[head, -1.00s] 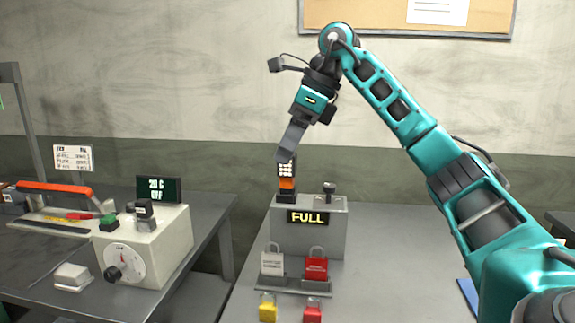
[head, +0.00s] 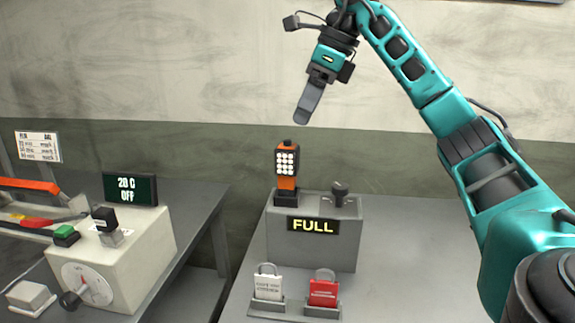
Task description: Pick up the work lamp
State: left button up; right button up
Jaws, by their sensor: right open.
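The work lamp (head: 287,168) is orange and black with a panel of several white lights. It stands upright in a black holder on top of a grey box (head: 312,245) whose display reads FULL. My right gripper (head: 309,103) hangs above the lamp and slightly to its right, pointing down, with clear space between them. It is seen side-on, with one finger hiding the other, and holds nothing visible. My left gripper is not in the picture.
A black knob (head: 339,192) stands on the box beside the lamp. A white padlock (head: 268,284) and a red padlock (head: 323,289) stand in front. A cream machine (head: 120,265) with a dial is on the left bench. The table to the right is clear.

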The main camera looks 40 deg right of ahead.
aim_at(289, 145)
jog(key=x, duration=0.6)
jog(key=shift+s+b, duration=0.1)
jog(key=shift+b, duration=0.25)
jog(key=x, duration=0.6)
jog(key=shift+w+d+f, duration=0.15)
jog(key=shift+w+d, duration=0.1)
jog(key=shift+w, duration=0.05)
jog(key=c, duration=1.2)
